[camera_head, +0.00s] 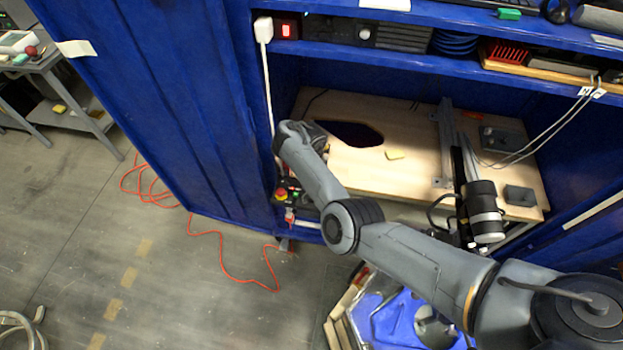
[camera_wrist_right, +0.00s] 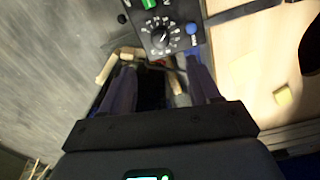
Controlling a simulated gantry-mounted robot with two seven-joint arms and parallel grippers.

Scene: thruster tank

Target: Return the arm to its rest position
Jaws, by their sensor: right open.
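My right arm (camera_head: 400,255) comes in from the lower right of the head view and reaches across to the left side of the blue cabinet opening. Its wrist end (camera_head: 295,137) is bent near the left edge of the wooden board. The gripper's fingers cannot be made out there. In the right wrist view my right gripper (camera_wrist_right: 160,88) is open, with its two dark fingers apart. No object is clearly held between them. A control box (camera_wrist_right: 175,22) with a dial, a green button and a blue button lies just beyond the fingertips. My left gripper is not in view.
The wooden board (camera_head: 362,178) has a dark opening and a small yellow piece (camera_head: 394,155). A black and silver cylinder (camera_head: 482,212) stands at its right. Shelves (camera_head: 410,55) overhang the board. A red cable (camera_head: 222,262) lies on the floor, which is mostly clear at left.

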